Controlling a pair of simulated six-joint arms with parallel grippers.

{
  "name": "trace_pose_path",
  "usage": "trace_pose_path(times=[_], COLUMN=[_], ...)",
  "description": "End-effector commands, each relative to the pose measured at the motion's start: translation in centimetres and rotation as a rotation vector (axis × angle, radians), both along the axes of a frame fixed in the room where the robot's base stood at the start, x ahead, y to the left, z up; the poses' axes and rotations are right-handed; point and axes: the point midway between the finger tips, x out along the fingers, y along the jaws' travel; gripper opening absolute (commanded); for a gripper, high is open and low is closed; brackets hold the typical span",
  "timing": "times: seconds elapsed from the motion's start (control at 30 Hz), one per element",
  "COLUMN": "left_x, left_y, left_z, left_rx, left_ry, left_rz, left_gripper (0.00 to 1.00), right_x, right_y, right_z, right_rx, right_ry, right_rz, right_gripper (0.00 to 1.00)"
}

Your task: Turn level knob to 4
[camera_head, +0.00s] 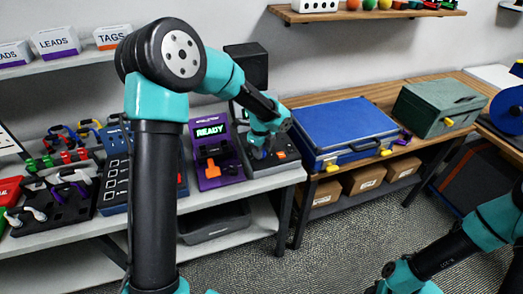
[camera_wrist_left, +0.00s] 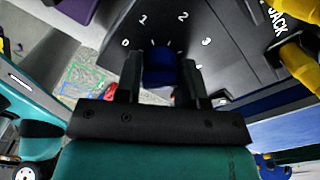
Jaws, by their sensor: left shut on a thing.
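The level knob (camera_wrist_left: 160,68) is blue and sits on a dark panel (camera_wrist_left: 222,25) in the left wrist view. White numerals 0, 1, 2 and 3 curve around its far side; a 4 cannot be made out. My left gripper (camera_wrist_left: 162,80) is shut on the knob, one dark finger on each side. In the head view my left gripper (camera_head: 261,150) reaches down onto the dark grey unit (camera_head: 287,168), mostly hiding the knob. The knob's pointer cannot be read. My right arm shows at the lower right, with its gripper out of view.
A purple device (camera_head: 218,172) reading READY stands left of the unit. A blue case (camera_head: 345,130) lies on the wooden bench to the right, with a green box (camera_head: 437,105) beyond. A yellow plug (camera_wrist_left: 300,65) and the JACK label lie right of the knob.

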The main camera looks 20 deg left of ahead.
Motion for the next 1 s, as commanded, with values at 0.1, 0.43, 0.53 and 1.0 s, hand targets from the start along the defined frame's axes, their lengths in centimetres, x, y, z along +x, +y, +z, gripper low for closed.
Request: trace_pose_path(times=[0.1, 0.43, 0.53, 1.0], left_x=[-0.01, -0.01, -0.01, -0.02], left_y=[-0.02, -0.02, -0.02, -0.03], left_z=[-0.03, -0.03, -0.04, -0.04], left_rx=[0.000, 0.000, 0.000, 0.000], left_ry=[0.000, 0.001, 0.001, 0.001], left_rz=[-0.079, -0.199, -0.209, -0.210], left_gripper=[0.12, 0.12, 0.12, 0.49], right_x=[0.00, 0.00, 0.00, 0.00], right_y=[0.00, 0.00, 0.00, 0.00], right_z=[0.00, 0.00, 0.00, 0.00], right_rx=[0.000, 0.000, 0.000, 0.000], right_ry=[0.000, 0.000, 0.000, 0.000], right_rz=[0.000, 0.000, 0.000, 0.000], right_gripper=[0.43, 0.43, 0.43, 0.43])
